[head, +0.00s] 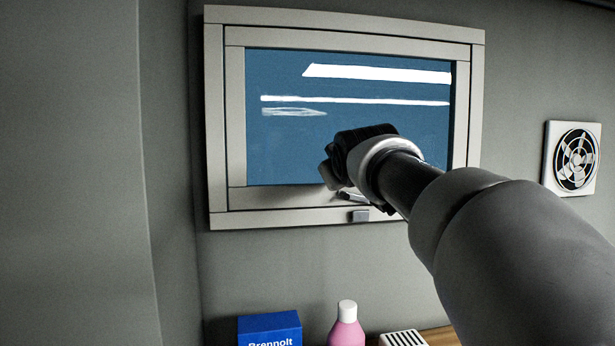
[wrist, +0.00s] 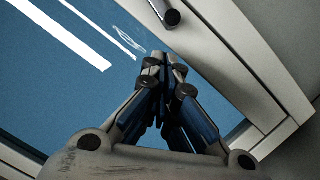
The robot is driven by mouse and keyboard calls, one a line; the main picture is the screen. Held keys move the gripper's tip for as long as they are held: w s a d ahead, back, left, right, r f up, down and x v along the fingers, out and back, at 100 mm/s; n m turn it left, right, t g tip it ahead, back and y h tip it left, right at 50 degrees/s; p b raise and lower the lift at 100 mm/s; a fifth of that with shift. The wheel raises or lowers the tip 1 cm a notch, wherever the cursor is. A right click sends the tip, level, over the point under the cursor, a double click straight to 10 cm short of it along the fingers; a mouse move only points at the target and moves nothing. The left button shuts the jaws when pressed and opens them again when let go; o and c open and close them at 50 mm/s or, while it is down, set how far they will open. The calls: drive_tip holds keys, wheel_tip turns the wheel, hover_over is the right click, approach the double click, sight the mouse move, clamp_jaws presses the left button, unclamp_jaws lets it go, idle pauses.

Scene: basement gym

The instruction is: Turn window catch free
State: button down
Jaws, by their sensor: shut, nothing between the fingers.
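The window (head: 345,120) has a pale grey frame and a blue pane, and looks closed. Its catch (head: 350,197) shows in the head view as a small metal lever at the sash's lower edge, partly hidden by my arm. A small grey block (head: 361,215) sits on the frame just below it. My gripper (head: 328,173) also shows in the head view.
Below the window stand a blue box (head: 270,330), a pink bottle (head: 347,328) and a white slotted item (head: 403,338). A wall fan (head: 574,158) is on the right. A wall corner juts out on the left.

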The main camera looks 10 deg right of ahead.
drive_tip(key=r+b+v, duration=0.1)
drive_tip(key=b+v, duration=0.1)
drive_tip(key=v, duration=0.8)
drive_tip(key=shift+a, duration=0.25)
